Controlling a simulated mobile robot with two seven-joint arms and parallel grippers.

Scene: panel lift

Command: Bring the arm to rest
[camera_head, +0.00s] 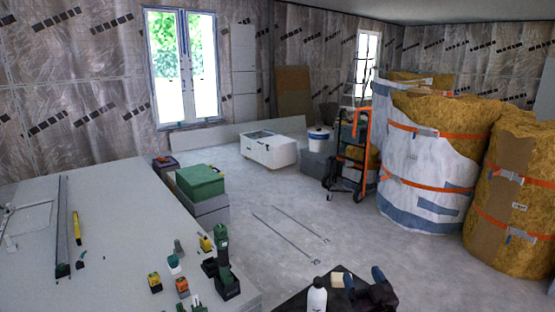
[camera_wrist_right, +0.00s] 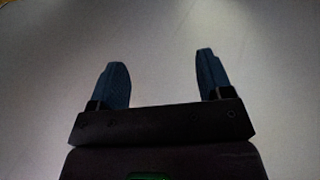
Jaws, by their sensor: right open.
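My right gripper (camera_head: 375,285) shows at the bottom of the head view, right of centre, as a dark body with blue parts. In the right wrist view its two blue fingers (camera_wrist_right: 160,68) stand wide apart. Nothing is between them. A plain grey surface (camera_wrist_right: 160,35) fills the background there, and its distance cannot be told. My left gripper is not in the head view.
A white bottle (camera_head: 317,297) stands left of my right gripper. The pale worktop (camera_head: 110,215) at left carries several tools, including a green drill (camera_head: 223,262). Large insulation rolls (camera_head: 430,150) stand at right. The concrete floor (camera_head: 345,215) between is mostly clear, with two thin rods.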

